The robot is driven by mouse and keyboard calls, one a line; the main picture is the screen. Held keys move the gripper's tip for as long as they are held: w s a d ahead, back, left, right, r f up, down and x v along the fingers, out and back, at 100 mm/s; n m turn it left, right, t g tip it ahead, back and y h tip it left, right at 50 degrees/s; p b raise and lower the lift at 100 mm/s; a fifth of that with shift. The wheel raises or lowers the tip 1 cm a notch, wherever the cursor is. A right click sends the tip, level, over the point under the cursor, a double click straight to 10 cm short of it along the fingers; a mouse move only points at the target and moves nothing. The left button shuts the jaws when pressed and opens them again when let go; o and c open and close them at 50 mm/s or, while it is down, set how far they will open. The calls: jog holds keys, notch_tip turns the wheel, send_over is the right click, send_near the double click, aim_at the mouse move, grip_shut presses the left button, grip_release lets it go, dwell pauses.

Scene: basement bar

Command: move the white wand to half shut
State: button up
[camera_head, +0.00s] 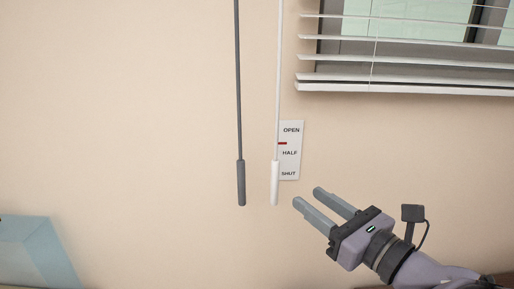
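The white wand (275,183) hangs upright against the wall, with a thicker handle at its lower end. A grey wand (241,183) hangs to its left, apart from it. Just right of the white wand is a label plate (291,163) reading OPEN, HALF and SHUT from top to bottom. A red marker (283,143) sits between OPEN and HALF. My gripper (308,197) is to the lower right of the white wand's handle. Its two fingers are apart with nothing between them, and it appears not to touch the wand.
A window with white blinds (400,87) is at the upper right, its slats above my gripper. A pale blue object (38,250) stands at the lower left. The wall left of the grey wand is bare.

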aim_at(278, 172)
jog(key=p+x, duration=0.4)
jog(key=p, duration=0.1)
jog(key=r+p+x, duration=0.1)
jog(key=p+x, duration=0.1)
jog(key=p, duration=0.1)
jog(key=shift+w+a, duration=0.2)
jog(key=x, duration=0.5)
jog(key=f+b+x, duration=0.1)
jog(key=x, duration=0.2)
jog(key=shift+w+a, duration=0.2)
jog(key=shift+w, duration=0.05)
grip_shut()
dwell(0.3)
